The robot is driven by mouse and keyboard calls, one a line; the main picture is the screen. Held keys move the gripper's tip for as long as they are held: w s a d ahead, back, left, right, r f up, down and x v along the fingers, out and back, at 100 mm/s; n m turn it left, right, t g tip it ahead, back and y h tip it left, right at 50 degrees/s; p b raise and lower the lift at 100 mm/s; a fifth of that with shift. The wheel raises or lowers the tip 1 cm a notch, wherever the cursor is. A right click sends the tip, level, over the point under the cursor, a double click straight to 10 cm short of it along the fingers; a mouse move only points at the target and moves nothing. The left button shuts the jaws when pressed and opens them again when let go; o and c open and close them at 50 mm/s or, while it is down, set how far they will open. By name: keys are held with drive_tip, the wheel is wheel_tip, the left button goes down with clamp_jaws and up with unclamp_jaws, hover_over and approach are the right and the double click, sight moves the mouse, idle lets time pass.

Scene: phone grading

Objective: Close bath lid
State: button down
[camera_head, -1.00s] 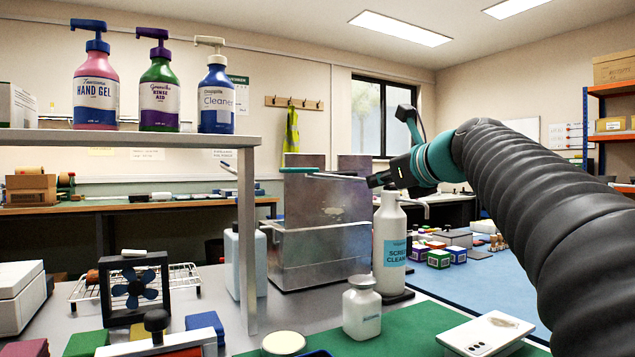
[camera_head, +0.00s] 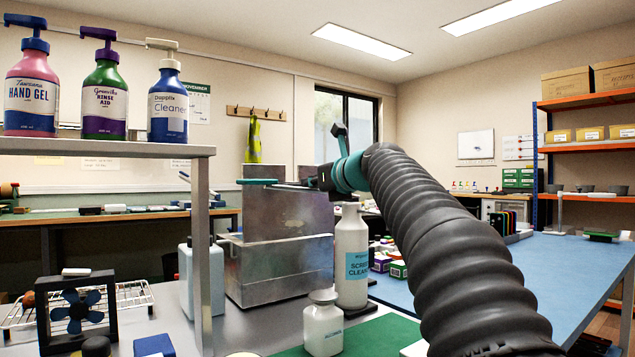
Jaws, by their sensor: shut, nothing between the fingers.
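The bath is a grey metal box (camera_head: 282,274) on the bench, left of centre. Its metal lid (camera_head: 288,219) stands open, upright above the box. A bar with a teal grip (camera_head: 258,182) crosses in front of the lid near its top. My gripper (camera_head: 314,181) is at the end of my black, sleeved arm, at the lid's upper right. It is shut and holds nothing. The fingertips are small and dark here, and I cannot tell whether they touch the lid or the bar.
A screen cleaner bottle (camera_head: 351,262) stands close to the bath's right side, below my arm. A white jar (camera_head: 323,325) is in front. A white container (camera_head: 187,285) and shelf post (camera_head: 202,250) stand at left. A blue table (camera_head: 560,262) lies right.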

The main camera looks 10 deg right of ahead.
drive_tip(key=shift+w, duration=0.15)
drive_tip(key=shift+w+a+r+p, duration=0.2)
drive_tip(key=shift+w+r+p, duration=0.1)
drive_tip(key=shift+p, duration=0.45)
